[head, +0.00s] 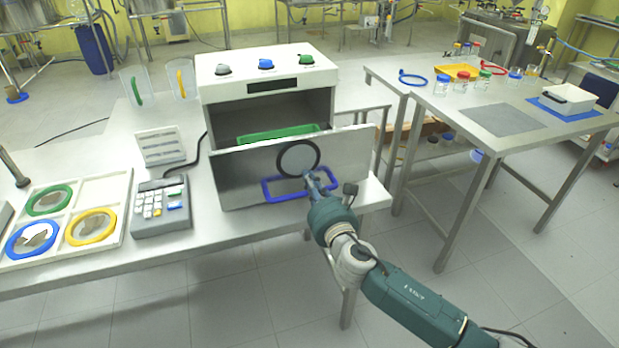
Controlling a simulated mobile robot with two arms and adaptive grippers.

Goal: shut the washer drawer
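The washer (222,88) is a grey-white box with knobs on top, standing on the steel table. Its drawer (238,172) is pulled out, with the metal front standing forward of the cabinet and a gap behind it. A green-edged rack (278,133) shows inside, partly hidden by the front. The front carries a dark round window ring (298,158) and a blue handle (283,196). My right gripper (312,180) is at the right half of the handle, just below the ring. Whether it touches the front or handle, and how far its fingers are apart, is unclear. My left gripper is not in view.
A keypad device (160,207) and a white tray with coloured rings (126,216) stand left of the washer. Clear beakers (135,86) stand behind left. A second table (540,132) at right holds jars and a white box (568,98).

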